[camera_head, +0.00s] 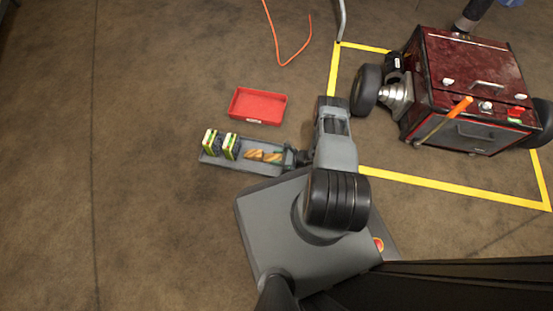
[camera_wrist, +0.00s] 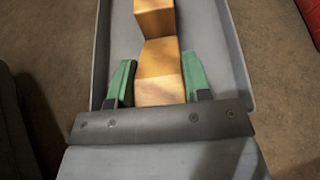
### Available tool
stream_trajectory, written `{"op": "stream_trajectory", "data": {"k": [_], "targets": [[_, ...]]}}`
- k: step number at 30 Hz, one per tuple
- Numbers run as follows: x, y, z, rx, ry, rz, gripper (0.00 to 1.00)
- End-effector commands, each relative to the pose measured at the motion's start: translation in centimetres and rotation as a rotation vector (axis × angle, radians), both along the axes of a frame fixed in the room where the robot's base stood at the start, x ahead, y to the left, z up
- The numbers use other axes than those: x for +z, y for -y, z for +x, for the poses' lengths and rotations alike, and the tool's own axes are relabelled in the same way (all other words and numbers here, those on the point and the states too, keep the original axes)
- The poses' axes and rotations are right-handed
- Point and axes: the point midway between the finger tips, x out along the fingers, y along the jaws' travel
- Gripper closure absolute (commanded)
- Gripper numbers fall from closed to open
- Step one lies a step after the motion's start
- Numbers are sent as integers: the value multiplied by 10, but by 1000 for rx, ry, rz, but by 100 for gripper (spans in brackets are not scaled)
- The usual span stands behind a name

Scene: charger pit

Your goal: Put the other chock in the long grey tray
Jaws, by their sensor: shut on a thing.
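The long grey tray (camera_head: 213,161) lies on the floor left of my arm; its side wall also shows in the wrist view (camera_wrist: 237,62). My gripper (camera_wrist: 159,76), with green fingers, is inside the tray's right end and shut on a wooden chock (camera_wrist: 158,92). In the head view this chock (camera_head: 272,157) is partly hidden by my gripper. The other wooden chock (camera_head: 254,154) is in the tray just left of it; it shows at the top of the wrist view (camera_wrist: 154,18). I cannot tell whether the held chock touches the tray floor.
A red tray (camera_head: 257,106) lies just behind, empty. A dark red wheeled machine (camera_head: 470,80) stands at the right inside yellow floor lines (camera_head: 440,184). An orange cable (camera_head: 279,50) lies at the back. The left floor is clear.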

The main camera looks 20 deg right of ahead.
Motion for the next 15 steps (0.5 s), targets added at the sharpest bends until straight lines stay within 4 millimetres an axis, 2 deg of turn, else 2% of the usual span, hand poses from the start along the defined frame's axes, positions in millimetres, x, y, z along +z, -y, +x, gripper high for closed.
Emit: {"op": "stream_trajectory", "data": {"k": [11,12,15], "targets": [[-2,-1,0,2,0,0,81],[-2,0,0,2,0,0,54],[-2,0,0,1,0,0,44]]}}
